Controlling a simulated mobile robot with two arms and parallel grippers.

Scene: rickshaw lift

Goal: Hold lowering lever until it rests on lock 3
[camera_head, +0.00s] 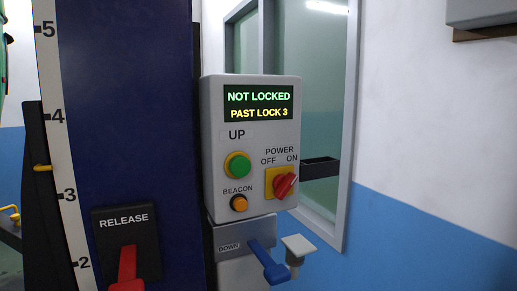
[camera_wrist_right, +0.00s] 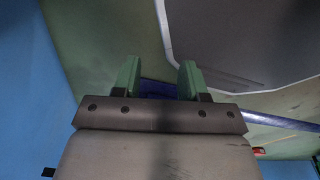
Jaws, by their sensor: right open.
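The grey control box (camera_head: 251,150) on the blue column shows "NOT LOCKED" and "PAST LOCK 3" on its display (camera_head: 258,104). Below it, the blue lowering lever (camera_head: 268,262) comes out of a grey plate marked "DOWN" and slants down to the right. No gripper touches it in the head view. My right gripper (camera_wrist_right: 161,80) shows only in the right wrist view, with its two green fingers apart. A dark blue shape shows behind the gap between them; I cannot tell what it is. My left gripper is in neither view.
A red release lever (camera_head: 128,270) sits on a black plate at lower left. A yellow pointer (camera_head: 43,168) stands between 3 and 4 on the scale (camera_head: 62,150). A pale square piece on a stem (camera_head: 298,246) is beside the blue lever. A window (camera_head: 325,110) is behind.

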